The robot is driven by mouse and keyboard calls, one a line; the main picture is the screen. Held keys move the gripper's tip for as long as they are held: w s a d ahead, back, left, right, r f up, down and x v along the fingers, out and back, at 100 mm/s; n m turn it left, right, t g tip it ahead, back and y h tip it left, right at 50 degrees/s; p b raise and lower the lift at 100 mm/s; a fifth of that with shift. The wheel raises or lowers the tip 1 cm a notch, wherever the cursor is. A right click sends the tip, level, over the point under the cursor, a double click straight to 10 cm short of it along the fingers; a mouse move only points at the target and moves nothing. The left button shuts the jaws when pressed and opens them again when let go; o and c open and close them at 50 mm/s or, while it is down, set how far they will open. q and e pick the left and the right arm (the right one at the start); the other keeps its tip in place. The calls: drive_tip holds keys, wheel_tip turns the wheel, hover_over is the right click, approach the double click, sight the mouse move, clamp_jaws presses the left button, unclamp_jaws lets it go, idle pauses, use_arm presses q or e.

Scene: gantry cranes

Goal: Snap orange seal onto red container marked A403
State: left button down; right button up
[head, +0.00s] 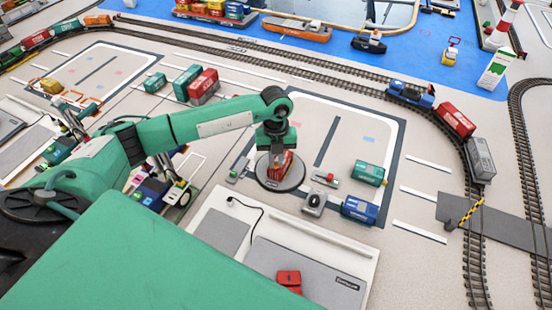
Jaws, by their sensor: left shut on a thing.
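My left gripper (278,150) reaches down from the green arm over a grey round plate (294,184). A red container (285,166) sits on this plate, directly under and partly behind the gripper. The gripper is shut, at the top of the container. The orange seal is not clearly visible; the small thing between the fingertips is hidden at this size. I cannot read the A403 marking on the container, nor tell whether the seal touches it. My right gripper is not in view.
A green container (368,173) and a blue container (360,209) stand right of the plate. A small grey device (313,203) stands nearer. A red block (289,279) is on the grey panel in front. A train with a blue locomotive (411,94) stands on the right track.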

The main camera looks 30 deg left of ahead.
use_arm(q)
drive_tip(key=shift+f, duration=0.15)
drive_tip(key=c, duration=0.9)
unclamp_jaws()
drive_tip(key=shift+r+p, duration=2.25)
drive_tip(key=shift+r, duration=1.25)
